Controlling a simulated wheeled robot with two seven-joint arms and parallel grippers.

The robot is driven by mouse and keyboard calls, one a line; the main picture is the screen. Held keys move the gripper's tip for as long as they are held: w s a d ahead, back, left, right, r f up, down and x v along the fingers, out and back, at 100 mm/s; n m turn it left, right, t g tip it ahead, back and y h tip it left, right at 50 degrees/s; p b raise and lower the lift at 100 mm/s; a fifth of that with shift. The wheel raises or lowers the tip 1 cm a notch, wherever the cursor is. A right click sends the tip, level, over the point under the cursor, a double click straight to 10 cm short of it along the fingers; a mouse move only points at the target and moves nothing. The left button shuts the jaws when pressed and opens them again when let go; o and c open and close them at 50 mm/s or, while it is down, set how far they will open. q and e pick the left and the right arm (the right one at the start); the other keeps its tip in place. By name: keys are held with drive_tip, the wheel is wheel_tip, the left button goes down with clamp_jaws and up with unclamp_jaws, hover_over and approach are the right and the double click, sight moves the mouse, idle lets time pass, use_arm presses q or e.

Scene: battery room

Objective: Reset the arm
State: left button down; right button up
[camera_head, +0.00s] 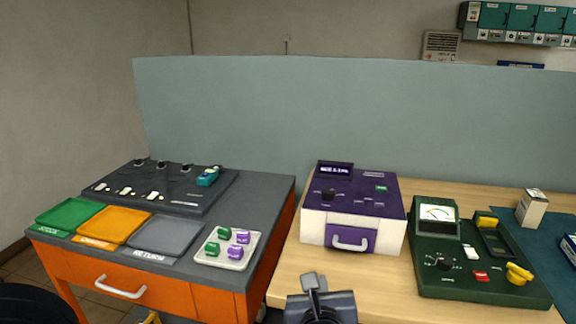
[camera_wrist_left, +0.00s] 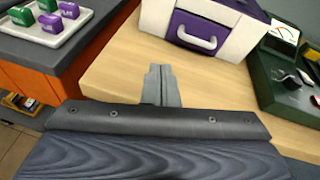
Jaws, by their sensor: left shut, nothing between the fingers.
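My left gripper (camera_head: 315,285) shows at the bottom middle of the head view, in front of the purple and white device (camera_head: 352,205). Its fingers are together and empty. In the left wrist view the shut gripper (camera_wrist_left: 160,75) is over the bare wooden table edge, apart from the purple and white device (camera_wrist_left: 205,35). My right gripper does not show.
An orange cabinet (camera_head: 190,292) at left bears green, orange and grey trays and a white tray (camera_head: 231,264) with green and purple blocks. A green meter box (camera_head: 470,285) stands at right. A blue-grey partition (camera_head: 260,120) closes the back. Wood in front of the purple device is bare.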

use_arm(q)
drive_tip(key=s+a+n+g+y+p, duration=0.2)
drive_tip(key=a+n+g, duration=0.1)
drive_tip(key=a+n, duration=0.8)
drive_tip(key=s+a+n+g+y+p, duration=0.2)
drive_tip(key=a+n+g+y, duration=0.3)
drive_tip(key=a, duration=1)
drive_tip(key=s+a+n+g+h+p, duration=0.25)
drive_tip(key=s+a+n+h, duration=0.2)
drive_tip(key=s+n, duration=0.45)
drive_tip(key=s+d+r+n+t+h+p, duration=0.1)
drive_tip(key=s+r+n+h+p, duration=0.2)
drive_tip(key=n, duration=0.9)
drive_tip(key=s+r+h, duration=0.1)
drive_tip(key=s, duration=0.2)
drive_tip(key=shift+s+d+r+n+t, duration=0.15)
drive_tip(key=shift+s+d+n+t, duration=0.15)
drive_tip(key=shift+s+t, duration=0.1)
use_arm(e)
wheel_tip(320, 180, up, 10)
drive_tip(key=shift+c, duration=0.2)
